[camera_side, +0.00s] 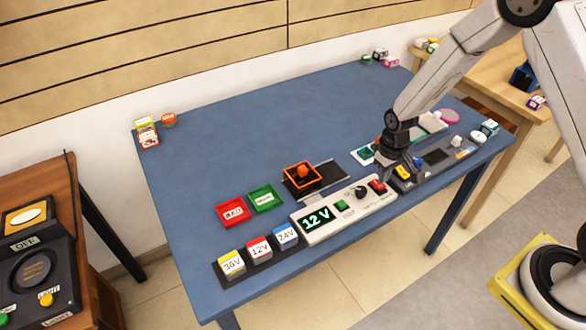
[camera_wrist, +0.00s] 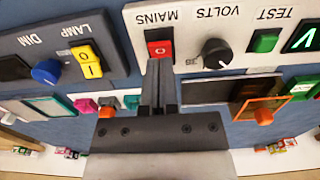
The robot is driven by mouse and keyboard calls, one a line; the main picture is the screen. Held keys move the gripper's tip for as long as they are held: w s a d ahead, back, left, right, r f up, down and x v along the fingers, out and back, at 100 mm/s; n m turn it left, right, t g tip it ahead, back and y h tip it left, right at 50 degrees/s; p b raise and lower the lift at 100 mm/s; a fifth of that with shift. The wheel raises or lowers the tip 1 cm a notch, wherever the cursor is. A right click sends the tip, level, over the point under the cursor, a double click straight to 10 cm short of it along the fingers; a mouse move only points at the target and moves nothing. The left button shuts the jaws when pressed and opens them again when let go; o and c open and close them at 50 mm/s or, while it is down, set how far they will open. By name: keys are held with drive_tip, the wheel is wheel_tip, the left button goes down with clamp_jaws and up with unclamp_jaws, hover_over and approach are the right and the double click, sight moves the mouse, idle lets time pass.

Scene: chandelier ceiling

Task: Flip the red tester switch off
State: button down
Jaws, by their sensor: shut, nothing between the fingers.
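The red tester switch (camera_side: 377,187) sits at the right end of the white tester panel (camera_side: 322,231), whose display reads 12 V. In the wrist view the red switch (camera_wrist: 160,48) is under the upside-down word MAINS, with a small mark on its face. My gripper (camera_side: 384,174) is right at the switch in the side view. In the wrist view my gripper (camera_wrist: 159,66) has its fingers together and empty, with the tips at the switch's edge. I cannot tell whether they touch it. The fingers hide part of the area beside the switch.
The panel also has a black knob (camera_wrist: 215,53) and a green TEST button (camera_wrist: 264,41). A grey lamp panel with a yellow switch (camera_wrist: 87,60) lies beside it. Voltage blocks (camera_side: 260,250), red and green trays (camera_side: 264,198) and an orange tray (camera_side: 290,181) are nearby.

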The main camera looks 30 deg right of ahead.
sight(382, 187)
drive_tip(key=shift+f, duration=1.1)
idle(0.9)
drive_tip(key=shift+r, duration=3.55)
drive_tip(key=shift+s+a+r, duration=0.15)
drive_tip(key=shift+s+r, duration=0.15)
drive_tip(key=shift+r, duration=0.25)
drive_tip(key=s+a+r+t, duration=0.2)
drive_tip(key=s+a+r, duration=0.1)
drive_tip(key=s+r, duration=0.6)
drive_tip(key=shift+s+t, duration=0.3)
drive_tip(key=shift+s, duration=1.3)
